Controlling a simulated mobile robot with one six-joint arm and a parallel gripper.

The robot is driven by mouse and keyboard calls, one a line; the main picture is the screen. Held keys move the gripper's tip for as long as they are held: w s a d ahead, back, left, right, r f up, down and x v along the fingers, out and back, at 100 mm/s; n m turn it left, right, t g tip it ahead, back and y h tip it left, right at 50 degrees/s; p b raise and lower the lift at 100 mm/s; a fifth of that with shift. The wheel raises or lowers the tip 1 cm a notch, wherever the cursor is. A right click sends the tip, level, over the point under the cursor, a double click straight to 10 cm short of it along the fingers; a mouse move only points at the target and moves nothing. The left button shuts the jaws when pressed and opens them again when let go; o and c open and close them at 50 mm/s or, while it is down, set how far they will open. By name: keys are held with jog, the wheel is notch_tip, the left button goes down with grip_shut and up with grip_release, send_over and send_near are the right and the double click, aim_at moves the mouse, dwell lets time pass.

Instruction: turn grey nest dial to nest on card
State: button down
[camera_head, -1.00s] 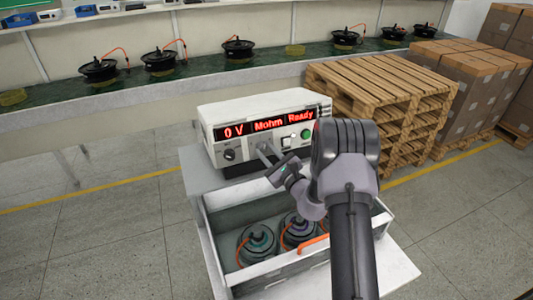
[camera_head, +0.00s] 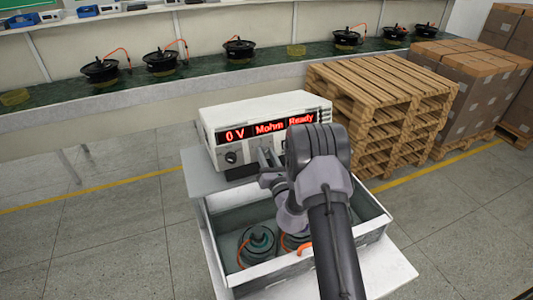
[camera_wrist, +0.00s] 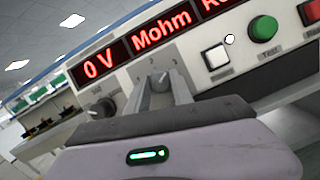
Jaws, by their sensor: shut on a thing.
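A white tester (camera_head: 255,110) with a red display reading "0 V", "Mohm" and "Ready" stands on the cart. In the wrist view, my gripper (camera_wrist: 160,85) is shut on a small grey dial (camera_wrist: 161,78) on the tester's front panel, below "Mohm". Small marks sit around the dial above the fingertips. The fingers cover most of the dial, so its pointing direction is unclear. In the head view, my gripper (camera_head: 266,156) is at the panel and my arm hides the panel's right part. I cannot make out a card.
A dark knob (camera_wrist: 103,107) is left of my gripper; a white square button (camera_wrist: 216,57) and a green round button (camera_wrist: 263,28) are to its right. An open bin (camera_head: 215,228) with motors sits below. Wooden pallets (camera_head: 385,100) stand at right.

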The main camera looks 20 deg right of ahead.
jog(key=shift+r, duration=0.15)
dwell(0.4)
jog(key=c, duration=1.3)
grip_release()
jog(key=shift+o, duration=0.9)
jog(key=shift+w, duration=0.15)
jog(key=s+a+f+b, duration=0.1)
jog(key=s+f+b, duration=0.1)
jog(key=s, duration=1.5)
jog(key=shift+s+a+b, duration=0.2)
jog(key=shift+b, duration=0.35)
